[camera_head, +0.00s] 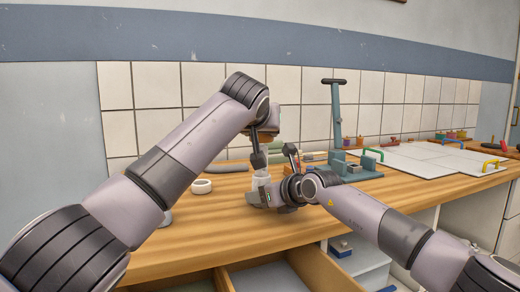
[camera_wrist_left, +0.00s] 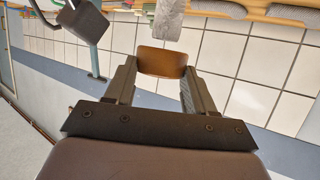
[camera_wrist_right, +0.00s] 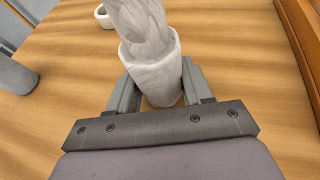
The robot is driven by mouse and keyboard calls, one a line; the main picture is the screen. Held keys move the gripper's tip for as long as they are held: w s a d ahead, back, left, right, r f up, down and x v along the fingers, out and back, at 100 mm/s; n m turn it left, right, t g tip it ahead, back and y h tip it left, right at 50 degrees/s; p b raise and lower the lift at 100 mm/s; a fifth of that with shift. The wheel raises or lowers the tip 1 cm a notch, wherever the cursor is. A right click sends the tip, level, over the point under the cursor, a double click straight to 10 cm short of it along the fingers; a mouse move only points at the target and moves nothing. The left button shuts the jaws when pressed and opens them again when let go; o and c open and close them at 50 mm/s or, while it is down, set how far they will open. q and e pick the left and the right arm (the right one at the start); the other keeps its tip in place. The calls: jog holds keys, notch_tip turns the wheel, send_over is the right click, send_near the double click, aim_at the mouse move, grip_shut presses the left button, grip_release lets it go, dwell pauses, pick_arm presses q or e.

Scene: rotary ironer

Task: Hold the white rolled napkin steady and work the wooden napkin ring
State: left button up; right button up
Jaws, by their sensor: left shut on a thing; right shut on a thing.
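The wooden napkin ring (camera_wrist_left: 162,62) is a smooth brown band. My left gripper (camera_wrist_left: 160,70) is shut on it, with one finger on each side. The white rolled napkin (camera_wrist_right: 150,60) is pale and streaked, with a thicker lower part and a narrower upper part. My right gripper (camera_wrist_right: 154,88) is shut around the lower part just above the wooden table. The napkin also shows small in the head view (camera_head: 261,184). In the left wrist view its end (camera_wrist_left: 168,18) lies beyond the ring, with a visible gap in the picture. My left arm partly hides the ring in the head view.
A small white ring (camera_head: 201,186) lies left of the napkin on the wooden table (camera_head: 190,238). A teal stand with a tall lever (camera_head: 336,115) is to the right, with white boards (camera_head: 435,158) beyond. An open drawer (camera_head: 268,278) is below the front edge.

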pick_arm(q)
jog(key=shift+r, duration=0.95)
pick_arm(e)
jog(key=o, duration=1.1)
jog(key=shift+r, duration=0.1)
